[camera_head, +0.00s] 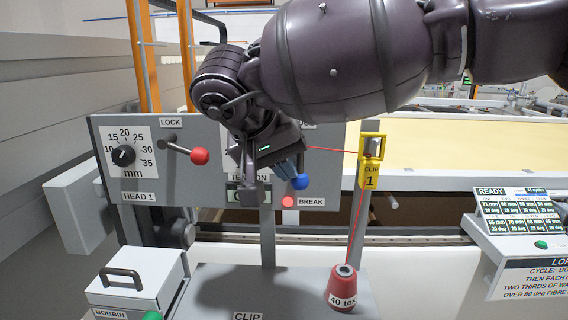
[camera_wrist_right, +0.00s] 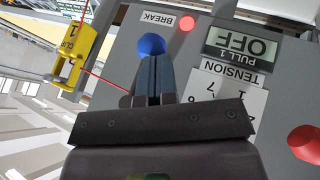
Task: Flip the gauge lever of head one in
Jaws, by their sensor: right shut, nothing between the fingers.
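The head one panel (camera_head: 215,215), marked HEAD 1, stands upright at the left of the head view. A blue ball knob (camera_head: 299,182) shows on it below my right gripper (camera_head: 290,168); its stem and a label above are largely hidden. I take it for the gauge lever, though no readable label confirms this. In the right wrist view the blue knob (camera_wrist_right: 151,44) lies just beyond the tips of my shut, empty right fingers (camera_wrist_right: 153,72). I cannot tell whether they touch it. My left gripper is not in view.
A red-knobbed LOCK lever (camera_head: 199,156) and a black mm dial (camera_head: 123,155) are left of my gripper. A red BREAK light (camera_head: 288,202) is below. A red thread runs from the yellow clip 1 (camera_head: 370,165) to the 40 tex cone (camera_head: 342,291).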

